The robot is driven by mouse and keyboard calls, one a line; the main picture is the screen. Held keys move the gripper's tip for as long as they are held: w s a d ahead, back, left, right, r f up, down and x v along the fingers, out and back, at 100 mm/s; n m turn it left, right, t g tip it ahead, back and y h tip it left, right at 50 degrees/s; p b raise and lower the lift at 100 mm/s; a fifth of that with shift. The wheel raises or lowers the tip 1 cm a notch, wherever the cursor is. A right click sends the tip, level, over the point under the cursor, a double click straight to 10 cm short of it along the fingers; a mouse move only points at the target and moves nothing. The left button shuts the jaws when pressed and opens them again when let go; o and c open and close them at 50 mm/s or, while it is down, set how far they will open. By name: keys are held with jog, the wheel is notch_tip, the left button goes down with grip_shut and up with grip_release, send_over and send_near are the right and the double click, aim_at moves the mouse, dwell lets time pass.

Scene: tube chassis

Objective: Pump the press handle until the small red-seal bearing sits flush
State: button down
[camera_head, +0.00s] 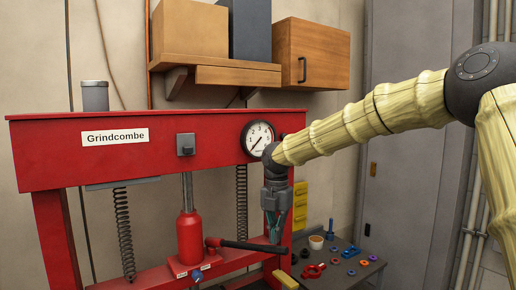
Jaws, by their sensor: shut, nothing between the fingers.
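The red press (60,150), labelled Grindcombe, stands on the left with a red bottle jack (190,238) in its middle. The press handle (245,245) is a black bar running right from a red socket at the jack, nearly level and dipping slightly to the right. My gripper (274,238) points down over the handle's right end, its fingers shut and empty. Whether the fingertips touch the bar cannot be told. The small red-seal bearing cannot be made out for certain; several small coloured rings lie on the bench at the lower right.
A dial gauge (258,138) is on the press beam, beside my arm. Two springs hang under the beam. A dark bench (345,280) with small parts and a cup (316,242) stands right of the press. A shelf (238,75) and wooden cabinet (311,55) are above.

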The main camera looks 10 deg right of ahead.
jog(key=shift+f+b, duration=2.45)
jog(key=shift+f, duration=5.05)
notch_tip(320, 180, up, 15)
jog(key=p, duration=1)
jog(key=shift+r, duration=0.1)
notch_tip(320, 180, down, 16)
jog(key=b, duration=0.4)
jog(key=shift+r+b, duration=0.2)
jog(key=shift+b, duration=0.2)
notch_tip(320, 180, up, 13)
jog(key=p, duration=0.9)
jog(key=shift+r, duration=1.15)
